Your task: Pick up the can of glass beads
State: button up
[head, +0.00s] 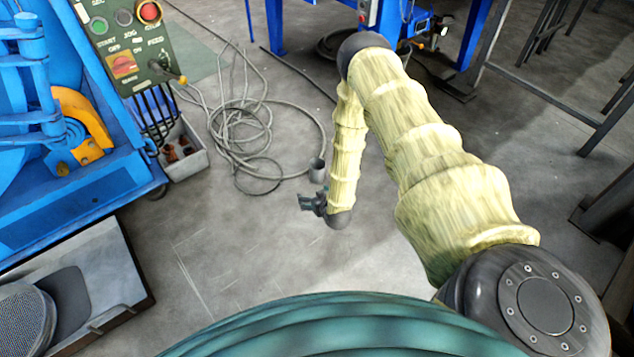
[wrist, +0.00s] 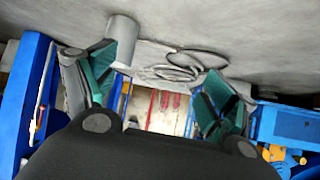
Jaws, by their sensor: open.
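The can (head: 317,170) is a small grey cylinder on the concrete floor, just beyond my gripper and partly hidden by my arm. In the wrist view the grey can (wrist: 123,30) shows near the top, left of centre, beyond the left finger. My gripper (head: 308,202) is open and empty, low near the floor on the near side of the can. In the wrist view my gripper (wrist: 160,78) has its two green-padded fingers spread, with the can off to the left of the gap's middle and apart from the pads.
A coiled grey cable (head: 240,135) lies on the floor left of and behind the can. A blue machine (head: 70,165) with a control panel (head: 125,45) stands at the left. A grey bin (head: 185,160) holds brown pieces.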

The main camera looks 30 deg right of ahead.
jog(key=t+h+b, duration=0.1)
jog(key=t+b, duration=0.1)
jog(key=b, duration=0.4)
send_near(320, 178)
jog(key=shift+a+x, duration=0.2)
jog(key=shift+x, duration=0.9)
jog(key=shift+h, duration=0.4)
jog(key=b+x, duration=0.2)
jog(key=x, duration=0.3)
jog(key=shift+d+b, duration=0.1)
jog(key=shift+b, duration=0.2)
jog(key=shift+w+r+b+x, duration=0.1)
jog(key=shift+r+b+x, duration=0.1)
jog(key=shift+b+x, duration=0.65)
jog(key=shift+w+r+b+x, duration=0.15)
jog(key=shift+b+x, duration=0.35)
jog(key=shift+x, duration=0.65)
jog(key=shift+w+r+b+x, duration=0.1)
jog(key=shift+r+b+x, duration=0.1)
jog(key=shift+b+x, duration=0.6)
jog(key=shift+c, duration=0.2)
jog(key=c, duration=1.2)
